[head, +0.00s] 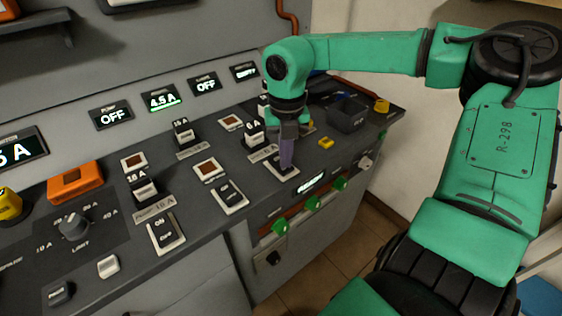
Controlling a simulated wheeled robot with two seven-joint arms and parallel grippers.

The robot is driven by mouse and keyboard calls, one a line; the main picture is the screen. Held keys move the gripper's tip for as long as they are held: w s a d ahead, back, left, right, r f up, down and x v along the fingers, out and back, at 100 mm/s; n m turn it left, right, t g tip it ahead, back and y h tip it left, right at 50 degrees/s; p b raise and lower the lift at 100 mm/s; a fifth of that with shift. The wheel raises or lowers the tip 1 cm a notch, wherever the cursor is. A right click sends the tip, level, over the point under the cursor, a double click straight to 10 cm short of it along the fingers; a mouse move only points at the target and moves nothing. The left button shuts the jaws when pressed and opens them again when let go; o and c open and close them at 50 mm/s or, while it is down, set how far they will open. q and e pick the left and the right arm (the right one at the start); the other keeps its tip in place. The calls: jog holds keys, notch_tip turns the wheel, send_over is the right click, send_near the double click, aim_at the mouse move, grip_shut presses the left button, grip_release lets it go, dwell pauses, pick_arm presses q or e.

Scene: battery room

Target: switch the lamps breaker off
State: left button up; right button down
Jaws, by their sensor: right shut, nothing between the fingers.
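My right gripper (287,160) is shut and empty. It points down at a rocker switch (281,171) on the sloping console, with its fingertips at or just above it; contact cannot be told. The fingers hide part of that switch. Just left of the gripper stands a black breaker marked 6 A (254,135). Other breakers are marked 15 A (183,132) and 18 A (144,187); the last has a pump label. I cannot read which breaker is labelled lamps. My left gripper is not in view.
Displays on the back panel read OFF (111,116), 4.5 A (161,101) and OFF (205,85). More rocker switches (229,195) (165,233) lie along the front. Green knobs (280,227) stick out below the front edge. A dark bin (347,114) stands right of the gripper.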

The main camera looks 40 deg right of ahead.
notch_tip(320, 180, up, 7)
jog(key=p, duration=0.4)
dwell(0.5)
